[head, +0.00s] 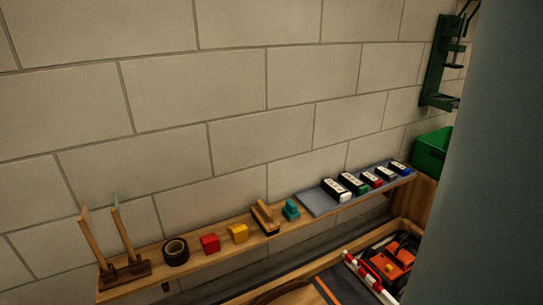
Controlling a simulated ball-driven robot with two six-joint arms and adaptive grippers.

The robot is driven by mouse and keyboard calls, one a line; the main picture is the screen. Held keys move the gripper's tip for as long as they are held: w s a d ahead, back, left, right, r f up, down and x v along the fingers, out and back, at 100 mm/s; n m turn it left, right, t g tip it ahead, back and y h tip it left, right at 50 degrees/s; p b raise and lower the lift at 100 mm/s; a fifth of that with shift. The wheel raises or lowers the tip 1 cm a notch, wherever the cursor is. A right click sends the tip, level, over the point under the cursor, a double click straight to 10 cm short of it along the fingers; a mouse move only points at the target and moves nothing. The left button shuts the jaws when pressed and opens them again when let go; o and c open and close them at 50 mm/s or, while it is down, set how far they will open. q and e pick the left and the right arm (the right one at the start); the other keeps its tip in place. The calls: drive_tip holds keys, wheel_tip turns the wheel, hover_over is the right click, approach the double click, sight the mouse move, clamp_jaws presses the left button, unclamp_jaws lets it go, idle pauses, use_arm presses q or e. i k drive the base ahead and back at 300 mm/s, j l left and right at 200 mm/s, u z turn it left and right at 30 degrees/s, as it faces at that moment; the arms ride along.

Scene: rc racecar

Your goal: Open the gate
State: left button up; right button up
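A red-and-white striped bar (370,278), which looks like the gate, lies low at the right, beside the orange racecar (396,262) with black parts. The bar runs slantwise across the near left side of the car. Its lower end and part of the car are cut off by a large blue-grey surface on the right. I cannot tell how the bar is hinged. Neither of my grippers is in view.
A wooden shelf (135,284) along the block wall holds two hammers, black tape (175,252), red and yellow blocks, a brush and several small labelled bottles or boxes. A green bin (432,152) and green clamp (440,65) are at the right.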

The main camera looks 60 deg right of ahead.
sight(376, 286)
drive_tip(key=z, duration=2.7)
drive_tip(key=i+l+u, duration=0.1)
drive_tip(key=u, duration=0.35)
drive_tip(key=l+u, duration=0.1)
drive_tip(key=u, duration=0.35)
drive_tip(key=i+l+u, duration=0.15)
drive_tip(key=u, duration=0.35)
drive_tip(key=i+l, duration=0.1)
drive_tip(key=l, duration=0.4)
drive_tip(key=i+l, duration=0.1)
drive_tip(key=l, duration=0.35)
drive_tip(key=i+l, duration=0.15)
drive_tip(key=l, duration=0.35)
